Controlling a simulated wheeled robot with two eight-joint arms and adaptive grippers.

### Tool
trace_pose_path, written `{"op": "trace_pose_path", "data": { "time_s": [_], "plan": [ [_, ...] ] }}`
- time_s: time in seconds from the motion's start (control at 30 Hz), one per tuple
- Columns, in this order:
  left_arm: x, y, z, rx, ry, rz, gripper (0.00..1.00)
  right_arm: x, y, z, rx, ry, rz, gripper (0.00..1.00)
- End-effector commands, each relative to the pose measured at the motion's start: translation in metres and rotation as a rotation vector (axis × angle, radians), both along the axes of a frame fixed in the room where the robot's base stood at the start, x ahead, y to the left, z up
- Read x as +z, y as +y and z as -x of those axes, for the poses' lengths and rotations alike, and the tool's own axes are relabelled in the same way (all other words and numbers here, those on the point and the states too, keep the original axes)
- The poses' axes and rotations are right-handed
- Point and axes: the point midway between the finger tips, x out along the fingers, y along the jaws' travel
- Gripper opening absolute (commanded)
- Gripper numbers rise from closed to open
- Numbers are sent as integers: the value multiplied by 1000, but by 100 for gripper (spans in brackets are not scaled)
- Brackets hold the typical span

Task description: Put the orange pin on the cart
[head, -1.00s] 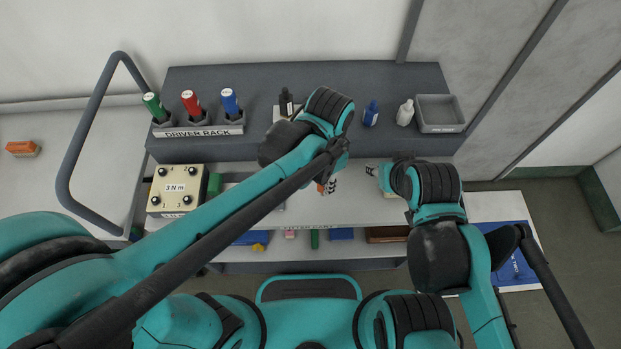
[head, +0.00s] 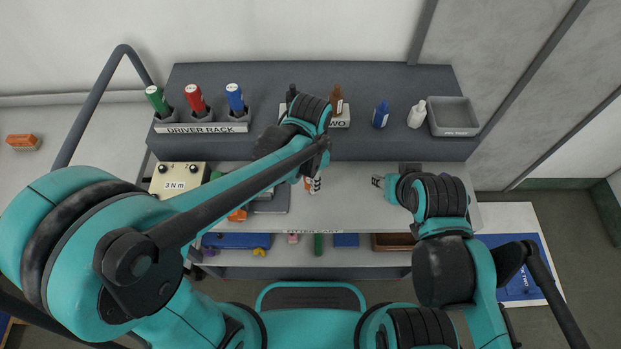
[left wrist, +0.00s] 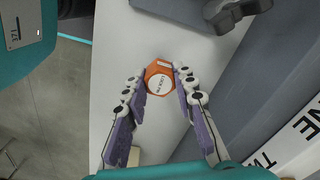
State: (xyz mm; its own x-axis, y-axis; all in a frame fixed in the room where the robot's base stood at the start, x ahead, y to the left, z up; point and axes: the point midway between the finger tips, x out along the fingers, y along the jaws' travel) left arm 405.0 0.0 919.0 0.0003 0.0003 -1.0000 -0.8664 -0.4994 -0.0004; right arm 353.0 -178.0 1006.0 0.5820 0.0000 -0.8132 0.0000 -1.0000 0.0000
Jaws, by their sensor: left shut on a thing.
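The orange pin (left wrist: 159,80), seen from its hexagonal end with a white label, is between the fingertips of my left gripper (left wrist: 159,76) in the left wrist view. My left gripper (head: 312,184) is shut on it in the head view, over the pale worktop in front of the dark shelf; a little orange (head: 307,181) shows there. The cart is not clearly identifiable; a label on the worktop's front edge (head: 313,230) is too small to read surely. My right gripper (head: 379,182) is to the right over the worktop, its opening unclear.
The driver rack (head: 201,123) holds green, red and blue drivers. A blue bottle (head: 381,115), a white bottle (head: 416,114) and a grey tray (head: 453,116) stand on the shelf. A 3 Nm box (head: 175,180) is left, partly behind my arm. A lower shelf holds several blocks.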

Motion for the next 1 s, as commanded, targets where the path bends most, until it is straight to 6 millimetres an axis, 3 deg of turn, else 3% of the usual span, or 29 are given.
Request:
{"op": "trace_pose_path", "data": {
  "time_s": [0.13, 0.17, 0.23, 0.63, 1.0],
  "plan": [
    [-5, 0, 0, 0, 0, 0, 0, -4, 0, 0, 0, 0, 0, 40],
    [-4, 0, 0, 0, 0, 0, 32, -3, 0, 0, 0, 0, 0, 40],
    [-4, 0, 0, 0, 0, 0, 47, -3, 0, 0, 0, 0, 0, 40],
    [5, 0, 0, 0, 0, 0, 47, 3, 0, 0, 0, 0, 0, 40],
    [82, 0, 0, 0, 0, 0, 47, 33, 0, 0, 0, 0, 0, 40]
  ]
}}
